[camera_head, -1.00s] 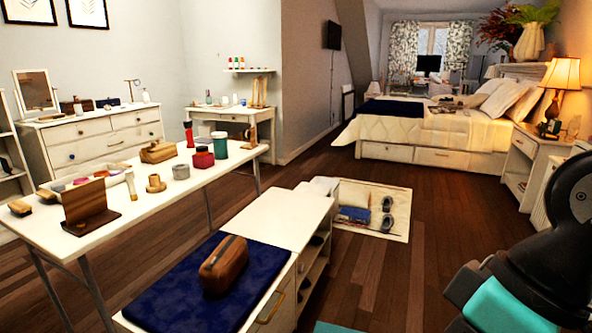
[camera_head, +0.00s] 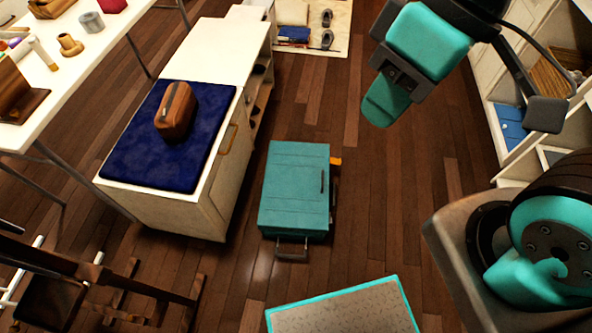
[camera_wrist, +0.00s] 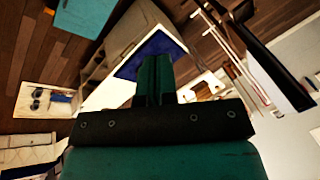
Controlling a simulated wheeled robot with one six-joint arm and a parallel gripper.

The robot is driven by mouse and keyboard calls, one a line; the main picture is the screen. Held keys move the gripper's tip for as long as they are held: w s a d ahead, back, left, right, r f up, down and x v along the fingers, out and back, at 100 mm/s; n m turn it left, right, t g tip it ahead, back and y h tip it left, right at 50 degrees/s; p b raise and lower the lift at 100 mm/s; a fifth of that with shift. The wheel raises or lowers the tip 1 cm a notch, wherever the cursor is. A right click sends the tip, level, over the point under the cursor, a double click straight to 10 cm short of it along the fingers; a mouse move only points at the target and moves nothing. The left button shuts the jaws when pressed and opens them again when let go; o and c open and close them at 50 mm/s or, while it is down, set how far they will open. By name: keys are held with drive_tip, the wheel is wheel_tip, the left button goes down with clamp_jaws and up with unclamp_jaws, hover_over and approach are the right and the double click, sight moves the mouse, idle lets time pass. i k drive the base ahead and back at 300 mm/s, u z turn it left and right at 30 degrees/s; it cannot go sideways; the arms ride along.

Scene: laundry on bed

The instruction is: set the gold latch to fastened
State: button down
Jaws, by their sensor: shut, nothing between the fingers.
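A teal suitcase (camera_head: 293,190) lies flat on the wooden floor, and its corner shows at the top left of the wrist view (camera_wrist: 85,15). A small gold-orange tab (camera_head: 336,161), which looks like the gold latch, sticks out at the case's right side; it also shows in the wrist view (camera_wrist: 49,11). I cannot tell whether it is fastened. A dark handle (camera_head: 292,250) extends from the case's near end. My gripper (camera_head: 383,108) is shut and empty, up and to the right of the suitcase in the head view, apart from it. Its teal fingers fill the middle of the wrist view (camera_wrist: 154,78).
A white bench (camera_head: 215,55) with a blue cushion (camera_head: 130,150) and a brown bag (camera_head: 176,110) stands left of the suitcase. A white shelf unit (camera_head: 505,130) is at the right. A wooden chair (camera_head: 110,275) is at lower left. Floor right of the suitcase is clear.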

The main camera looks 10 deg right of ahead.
sight(338, 162)
drive_tip(key=k, duration=1.25)
drive_tip(key=z, duration=0.2)
drive_tip(key=i, duration=1.65)
drive_tip(key=u, duration=0.65)
